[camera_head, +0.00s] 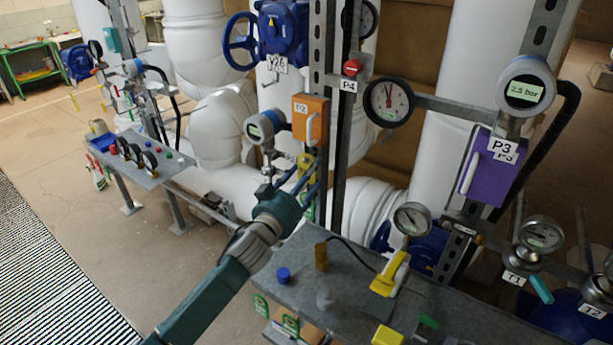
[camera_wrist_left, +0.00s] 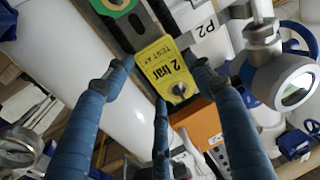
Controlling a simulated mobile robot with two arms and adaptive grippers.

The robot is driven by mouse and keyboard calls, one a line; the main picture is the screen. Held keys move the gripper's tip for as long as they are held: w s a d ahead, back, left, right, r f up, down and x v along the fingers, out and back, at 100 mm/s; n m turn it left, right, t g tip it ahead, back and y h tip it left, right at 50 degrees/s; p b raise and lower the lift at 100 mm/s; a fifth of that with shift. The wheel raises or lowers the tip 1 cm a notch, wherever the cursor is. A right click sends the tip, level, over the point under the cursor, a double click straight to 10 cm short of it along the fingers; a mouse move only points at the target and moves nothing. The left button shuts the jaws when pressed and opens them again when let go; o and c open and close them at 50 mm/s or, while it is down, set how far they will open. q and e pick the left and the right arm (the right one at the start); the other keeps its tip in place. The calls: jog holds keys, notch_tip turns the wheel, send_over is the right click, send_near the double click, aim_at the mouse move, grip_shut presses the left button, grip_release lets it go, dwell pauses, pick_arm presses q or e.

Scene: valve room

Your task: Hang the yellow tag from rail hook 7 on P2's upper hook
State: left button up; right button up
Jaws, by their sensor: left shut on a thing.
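In the head view my left gripper (camera_head: 307,178) reaches up to just below the orange P2 box (camera_head: 311,120), and the tag shows as a small yellow patch (camera_head: 306,161). My right gripper is out of view.
A green tag (camera_wrist_left: 113,4) is beside the yellow one. A round gauge with a display (camera_head: 265,127) stands left of P2, close to my left gripper. A grey bench (camera_head: 345,292) with several small items is below. The purple P3 box (camera_head: 490,167) is at the right.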

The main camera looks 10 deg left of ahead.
pick_arm(q)
jog(key=o, duration=0.8)
jog(key=shift+s, duration=0.1)
